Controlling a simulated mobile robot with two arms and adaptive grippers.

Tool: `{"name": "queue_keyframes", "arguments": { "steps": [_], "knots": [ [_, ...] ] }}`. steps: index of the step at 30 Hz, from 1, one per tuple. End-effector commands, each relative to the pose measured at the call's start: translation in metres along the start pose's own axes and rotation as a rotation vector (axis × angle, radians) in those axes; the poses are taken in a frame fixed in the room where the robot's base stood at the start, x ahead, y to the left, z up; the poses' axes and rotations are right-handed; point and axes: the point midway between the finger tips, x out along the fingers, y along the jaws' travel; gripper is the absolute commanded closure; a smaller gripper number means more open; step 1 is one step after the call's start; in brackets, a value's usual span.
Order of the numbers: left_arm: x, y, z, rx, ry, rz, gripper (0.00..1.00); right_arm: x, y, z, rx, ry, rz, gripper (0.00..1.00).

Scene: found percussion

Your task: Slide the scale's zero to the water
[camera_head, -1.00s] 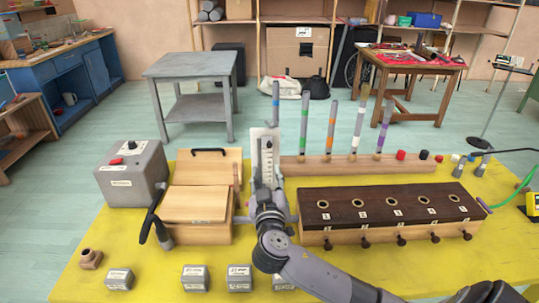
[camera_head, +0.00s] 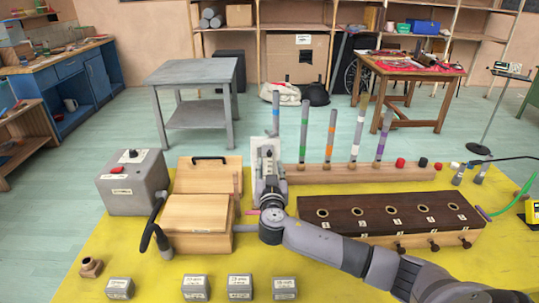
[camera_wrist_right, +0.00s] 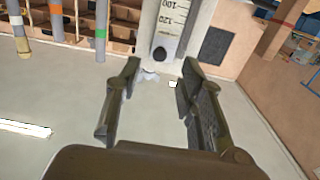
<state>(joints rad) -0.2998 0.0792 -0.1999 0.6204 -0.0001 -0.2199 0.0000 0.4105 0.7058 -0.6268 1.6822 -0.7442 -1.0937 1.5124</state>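The white scale (camera_head: 262,145) stands upright behind my right arm in the head view, its lower part hidden. In the right wrist view, the scale (camera_wrist_right: 172,22) shows tick marks, the numbers 100 and 120, and a dark round knob (camera_wrist_right: 159,54) near its lower end. My right gripper (camera_wrist_right: 160,66) is open; its two fingertips lie either side of the scale's bottom, with nothing gripped. In the head view the right gripper (camera_head: 266,172) is in front of the scale. I cannot make out a water level.
Colour-banded tubes (camera_head: 330,136) stand in a wooden rack (camera_head: 345,174). A dark-topped wooden block (camera_head: 385,213) with several holes is at right. Wooden boxes (camera_head: 196,212) and a grey box (camera_head: 133,184) are at left. Small labelled blocks (camera_head: 240,287) line the yellow table's front.

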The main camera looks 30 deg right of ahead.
Motion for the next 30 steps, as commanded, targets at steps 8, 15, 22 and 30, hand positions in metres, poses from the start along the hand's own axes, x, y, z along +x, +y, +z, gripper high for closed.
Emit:
{"name": "queue_keyframes", "arguments": {
  "steps": [8, 15, 22, 30],
  "knots": [
    [-0.008, 0.0, -0.001, 0.0, -0.001, 0.0, 0.69, 0.044, 0.0, -0.001, -0.001, 0.001, 0.002, 0.64],
    [-0.01, 0.0, -0.001, 0.0, -0.001, 0.0, 0.69, 0.059, 0.0, -0.001, -0.001, 0.001, 0.0, 0.64],
    [-0.01, 0.0, 0.0, 0.0, -0.001, 0.0, 0.69, 0.06, 0.0, 0.0, 0.0, 0.001, -0.001, 0.64],
    [-0.01, 0.0, 0.0, 0.0, -0.001, 0.0, 0.69, 0.06, 0.0, 0.0, 0.0, 0.001, 0.0, 0.78]
  ]
}}
